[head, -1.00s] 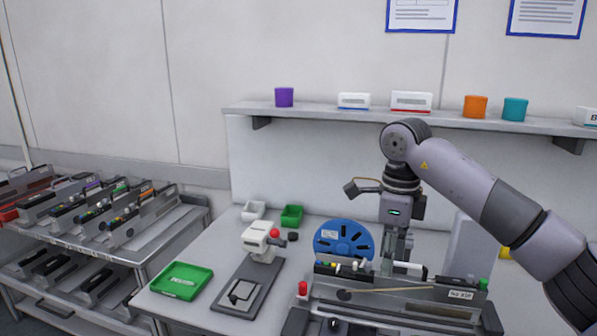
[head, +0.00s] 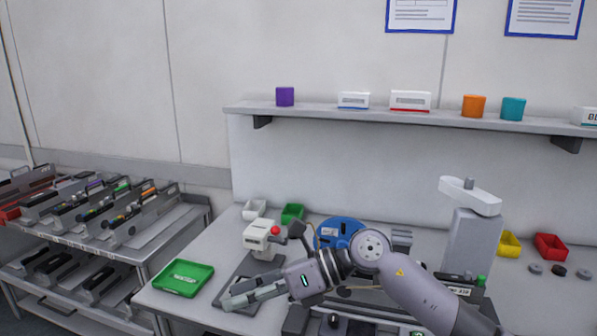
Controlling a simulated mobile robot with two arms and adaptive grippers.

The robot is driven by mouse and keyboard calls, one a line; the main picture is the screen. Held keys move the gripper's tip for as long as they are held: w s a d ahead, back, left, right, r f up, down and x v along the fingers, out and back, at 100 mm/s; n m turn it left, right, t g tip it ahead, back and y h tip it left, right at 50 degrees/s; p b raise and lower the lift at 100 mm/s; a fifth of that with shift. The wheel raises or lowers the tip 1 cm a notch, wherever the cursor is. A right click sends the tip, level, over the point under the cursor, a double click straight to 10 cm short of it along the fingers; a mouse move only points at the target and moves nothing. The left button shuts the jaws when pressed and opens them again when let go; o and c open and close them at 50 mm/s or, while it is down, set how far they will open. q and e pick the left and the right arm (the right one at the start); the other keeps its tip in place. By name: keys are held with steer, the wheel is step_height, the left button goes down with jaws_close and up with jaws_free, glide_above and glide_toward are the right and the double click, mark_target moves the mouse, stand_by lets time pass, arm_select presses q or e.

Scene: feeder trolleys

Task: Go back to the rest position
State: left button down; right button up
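My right arm comes in from the lower right. Its gripper (head: 238,297) points left, low over the bench in front of the white press-like device (head: 259,238). The fingers lie close together in this side view, and I cannot tell whether they are open or shut. I see nothing held between them. The arm hides much of the feeder (head: 457,291) and part of the blue reel (head: 340,230). My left gripper is not in view.
A green tray (head: 183,279) lies left of the gripper. A grey post with a white top (head: 472,240) stands right of the arm, near yellow (head: 508,244) and red (head: 550,247) bins. A shelf (head: 330,112) runs above. A feeder trolley (head: 150,240) stands at left.

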step_height(320, 180, up, 6)
steer(key=s+a+m+t+y, duration=0.1)
steer(key=a+m+t+y, duration=0.15)
steer(key=m+y, duration=0.3)
steer(key=w+d+m+t+h, duration=0.2)
steer(key=w+d+m+t, duration=0.3)
steer(key=d+m+t, duration=0.8)
steer(key=s+d+f+m+t+h, duration=0.1)
steer(key=d+f+m+h, duration=0.5)
steer(key=f+m+h, duration=0.4)
steer(key=s+d+f+m+t+h, duration=0.1)
steer(key=d+f+m+t+h, duration=0.1)
steer(key=d+f+m+h, duration=0.75)
steer(key=s+d+f+m+g+y, duration=0.2)
steer(key=s+f+m+g, duration=0.5)
steer(key=s+f, duration=0.35)
steer(key=s+d+f+m+g, duration=0.1)
steer(key=s+f+g, duration=0.25)
steer(key=s, duration=0.45)
steer(key=s+d+f+m+g, duration=0.1)
steer(key=s+f+g, duration=0.25)
steer(key=s, duration=0.55)
step_height(320, 180, down, 24)
steer(key=s+d+f+g, duration=0.2)
steer(key=s+f, duration=1.5)
steer(key=shift+s+d+f+n, duration=0.3)
steer(key=shift+s+f, duration=0.05)
steer(key=shift+s, duration=0.05)
